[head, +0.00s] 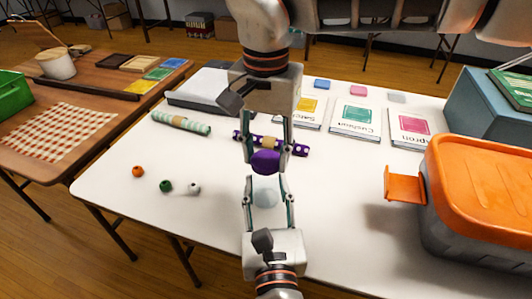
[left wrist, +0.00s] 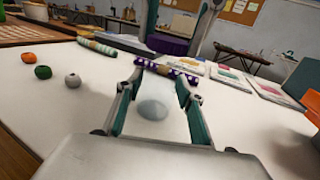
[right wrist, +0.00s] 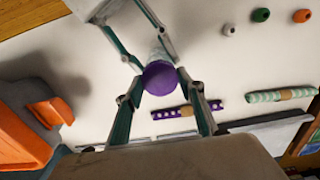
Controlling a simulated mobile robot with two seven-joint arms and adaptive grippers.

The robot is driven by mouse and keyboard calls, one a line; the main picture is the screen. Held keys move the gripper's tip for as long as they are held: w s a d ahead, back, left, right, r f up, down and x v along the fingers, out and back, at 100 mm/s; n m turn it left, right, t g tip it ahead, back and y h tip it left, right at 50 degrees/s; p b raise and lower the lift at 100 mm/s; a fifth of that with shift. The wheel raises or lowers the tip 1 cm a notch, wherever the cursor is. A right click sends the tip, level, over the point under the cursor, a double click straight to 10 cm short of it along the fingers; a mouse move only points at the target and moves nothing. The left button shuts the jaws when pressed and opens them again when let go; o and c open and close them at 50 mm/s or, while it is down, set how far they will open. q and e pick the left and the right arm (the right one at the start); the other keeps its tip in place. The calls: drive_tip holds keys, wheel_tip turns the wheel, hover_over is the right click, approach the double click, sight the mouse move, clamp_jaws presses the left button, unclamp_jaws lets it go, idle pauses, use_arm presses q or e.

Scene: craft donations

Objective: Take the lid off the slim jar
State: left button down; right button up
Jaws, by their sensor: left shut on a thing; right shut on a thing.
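The slim jar (head: 265,196) is pale and see-through, and hard to make out against the white table. My left gripper (head: 265,194) is shut around it, and it shows between those fingers in the left wrist view (left wrist: 152,110). The purple lid (head: 265,162) is in my right gripper (head: 268,158), which is shut on its sides. In the head view a strip of white shows between lid and jar, so they look apart. In the right wrist view the lid (right wrist: 160,77) overlaps the pale jar behind it.
A purple dotted roll (head: 297,149) lies behind the lid. A green-striped roll (head: 182,123) and three beads (head: 166,186) lie to the left. Booklets (head: 355,120) lie at the back. A grey bin with an orange lid (head: 485,170) stands at right.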

sight(267, 159)
drive_tip(key=shift+r, duration=0.1)
drive_tip(key=shift+r, duration=1.9)
use_arm(q)
drive_tip(key=c, duration=1.2)
unclamp_jaws()
drive_tip(key=shift+c, duration=0.2)
drive_tip(key=s, duration=0.7)
drive_tip(key=s+d, duration=0.1)
drive_tip(key=s, duration=0.3)
drive_tip(key=shift+s, duration=0.45)
drive_tip(key=shift+a, duration=0.1)
